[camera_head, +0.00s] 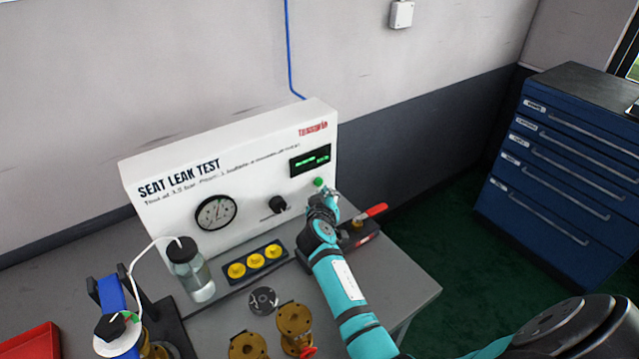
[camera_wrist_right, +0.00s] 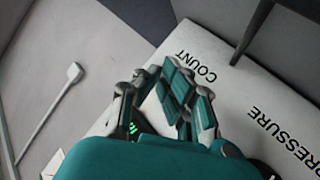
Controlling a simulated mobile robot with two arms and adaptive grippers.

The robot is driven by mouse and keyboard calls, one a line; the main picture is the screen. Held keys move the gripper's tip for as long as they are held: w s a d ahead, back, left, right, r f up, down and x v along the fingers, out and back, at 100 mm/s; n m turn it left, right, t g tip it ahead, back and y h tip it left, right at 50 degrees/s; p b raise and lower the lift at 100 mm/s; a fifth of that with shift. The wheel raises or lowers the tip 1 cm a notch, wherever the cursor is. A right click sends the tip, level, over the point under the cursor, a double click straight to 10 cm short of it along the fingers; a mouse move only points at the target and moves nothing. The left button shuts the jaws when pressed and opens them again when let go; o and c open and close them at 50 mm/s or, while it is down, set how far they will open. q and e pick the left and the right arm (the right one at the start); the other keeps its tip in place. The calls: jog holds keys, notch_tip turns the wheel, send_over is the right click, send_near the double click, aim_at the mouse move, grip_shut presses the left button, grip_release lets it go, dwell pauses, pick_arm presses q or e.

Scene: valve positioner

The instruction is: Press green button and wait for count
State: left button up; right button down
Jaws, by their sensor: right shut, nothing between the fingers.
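The green button (camera_head: 318,182) is on the front of the white seat leak test panel (camera_head: 165,190), just below the dark display (camera_head: 310,160) with green digits. My right gripper (camera_head: 330,194) is shut and empty, with its fingertips at the panel just right of and below the button. I cannot tell whether they touch it. In the right wrist view the shut fingers (camera_wrist_right: 172,95) are over the panel near the printed word COUNT (camera_wrist_right: 195,68), and the button is hidden there. The digits are too small to read. My left gripper is not in view.
A gauge (camera_head: 216,212), a black knob (camera_head: 279,204) and a bottle (camera_head: 190,268) are left of my arm. A red-handled clamp (camera_head: 370,214) is close on its right. Brass flanges (camera_head: 294,320) and a yellow-capped tray (camera_head: 255,262) are on the table. A blue cabinet (camera_head: 560,170) stands right.

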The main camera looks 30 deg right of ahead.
jog(key=shift+w+b, duration=0.35)
jog(key=shift+w, duration=0.1)
jog(key=shift+w+b, duration=0.4)
dwell(0.6)
jog(key=shift+s, duration=0.2)
jog(key=shift+s+p, duration=0.4)
jog(key=shift+s, duration=0.3)
jog(key=shift+s+p, duration=0.4)
jog(key=shift+s, duration=0.2)
jog(key=shift+s+d+p, duration=0.2)
jog(key=shift+s+p, duration=0.4)
jog(key=shift+s, duration=1.25)
